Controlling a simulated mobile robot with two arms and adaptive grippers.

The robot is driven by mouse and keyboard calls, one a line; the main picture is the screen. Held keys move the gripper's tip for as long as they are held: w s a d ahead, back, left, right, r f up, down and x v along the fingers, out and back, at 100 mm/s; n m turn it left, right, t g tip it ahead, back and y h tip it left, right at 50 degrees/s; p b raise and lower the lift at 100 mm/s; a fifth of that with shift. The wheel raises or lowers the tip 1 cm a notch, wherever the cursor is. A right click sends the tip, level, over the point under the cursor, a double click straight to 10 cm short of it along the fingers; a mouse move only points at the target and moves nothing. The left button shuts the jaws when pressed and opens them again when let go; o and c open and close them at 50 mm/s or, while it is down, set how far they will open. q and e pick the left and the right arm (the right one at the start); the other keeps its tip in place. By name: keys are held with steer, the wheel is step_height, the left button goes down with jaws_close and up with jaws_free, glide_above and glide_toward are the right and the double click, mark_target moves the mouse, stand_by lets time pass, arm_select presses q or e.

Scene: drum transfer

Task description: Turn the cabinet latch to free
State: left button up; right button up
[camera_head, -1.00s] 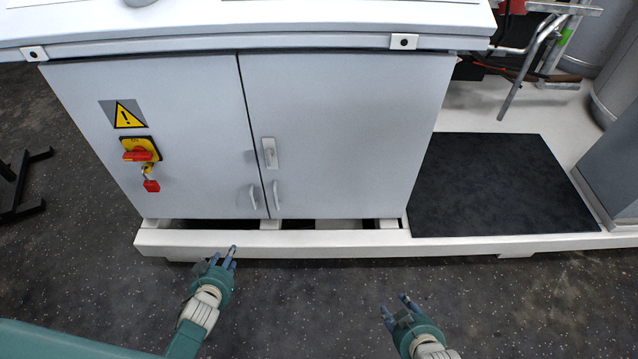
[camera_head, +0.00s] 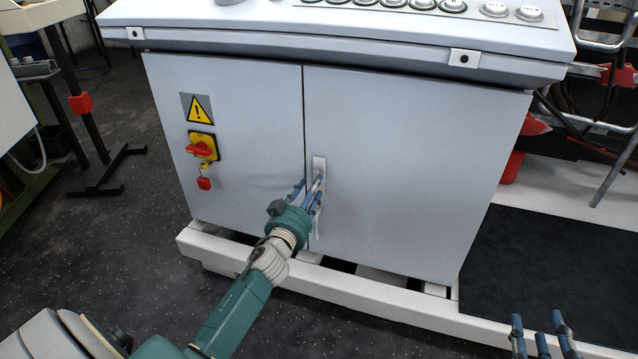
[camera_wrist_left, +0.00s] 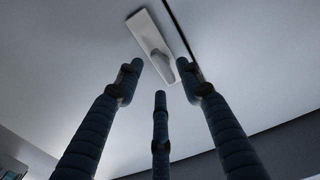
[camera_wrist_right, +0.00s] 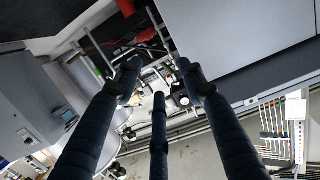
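The cabinet latch (camera_head: 318,166) is a small pale plate with a lever on the right door, close to the seam between the two grey doors. In the left wrist view the latch (camera_wrist_left: 149,34) shows ahead of the fingertips, with its lever hanging at a slant. My left gripper (camera_head: 311,187) is at the latch in the head view, its fingers spread and partly covering it. In the left wrist view its fingers are apart, with nothing between them. My right gripper (camera_head: 540,335) is at the lower right, fingers apart and empty, away from the cabinet.
The cabinet (camera_head: 400,165) stands on a white base frame (camera_head: 330,285). A red and yellow switch (camera_head: 202,148) with a red padlock is on the left door, below a warning sign (camera_head: 197,108). A black mat (camera_head: 530,270) lies at right.

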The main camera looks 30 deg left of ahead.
arm_select(q)
steer(key=x, duration=0.4)
steer(key=shift+w+f+b, duration=0.1)
steer(key=shift+w+b, duration=0.1)
steer(key=shift+b, duration=0.2)
steer(key=shift+w+a, duration=0.1)
steer(key=shift+w, duration=0.2)
arm_select(e)
step_height(320, 180, up, 7)
steer(key=t+y, duration=0.1)
steer(key=t, duration=0.2)
steer(key=shift+a, duration=0.45)
steer(key=shift+w+f, duration=0.1)
arm_select(q)
jaws_close()
